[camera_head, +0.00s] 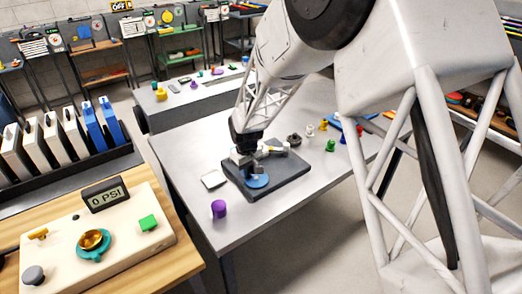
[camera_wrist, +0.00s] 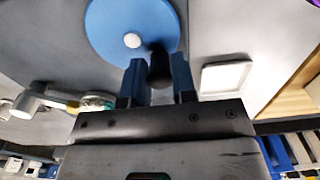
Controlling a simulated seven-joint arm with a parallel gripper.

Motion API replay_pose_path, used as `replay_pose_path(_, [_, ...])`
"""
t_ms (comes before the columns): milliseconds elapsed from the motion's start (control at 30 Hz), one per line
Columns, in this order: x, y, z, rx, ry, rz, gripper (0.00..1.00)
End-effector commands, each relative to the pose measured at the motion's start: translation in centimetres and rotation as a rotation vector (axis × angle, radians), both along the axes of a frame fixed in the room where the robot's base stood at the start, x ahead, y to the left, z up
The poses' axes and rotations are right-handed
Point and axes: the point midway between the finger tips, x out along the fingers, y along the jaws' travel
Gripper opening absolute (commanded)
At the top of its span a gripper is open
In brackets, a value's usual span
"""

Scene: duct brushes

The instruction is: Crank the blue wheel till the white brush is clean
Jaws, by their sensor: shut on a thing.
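The blue wheel (camera_head: 257,181) lies flat on a dark base plate (camera_head: 284,180) on the grey table. In the wrist view the wheel (camera_wrist: 118,30) shows a white hub and a dark upright handle (camera_wrist: 160,68) near its rim. My gripper (camera_wrist: 158,75) has its two blue fingers on either side of this handle and is shut on it. In the head view my gripper (camera_head: 245,158) hides part of the wheel and handle. A pale, brush-like round piece (camera_wrist: 97,102) with yellow-green tints sits left of my fingers, partly hidden; I cannot tell how clean it is.
A white square dish (camera_head: 213,179) lies left of the base plate, and a purple cylinder (camera_head: 219,209) stands in front. Several small coloured pieces, including a green one (camera_head: 330,145), stand to the right. A wooden bench with a gauge panel (camera_head: 105,195) is at the front left.

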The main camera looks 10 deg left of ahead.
Motion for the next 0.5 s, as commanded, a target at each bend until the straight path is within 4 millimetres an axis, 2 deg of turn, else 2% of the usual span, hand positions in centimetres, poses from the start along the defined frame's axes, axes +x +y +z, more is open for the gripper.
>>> replay_pose_path(500, [-1.3,-0.2,0.1,0.001,-0.001,0.0,0.12])
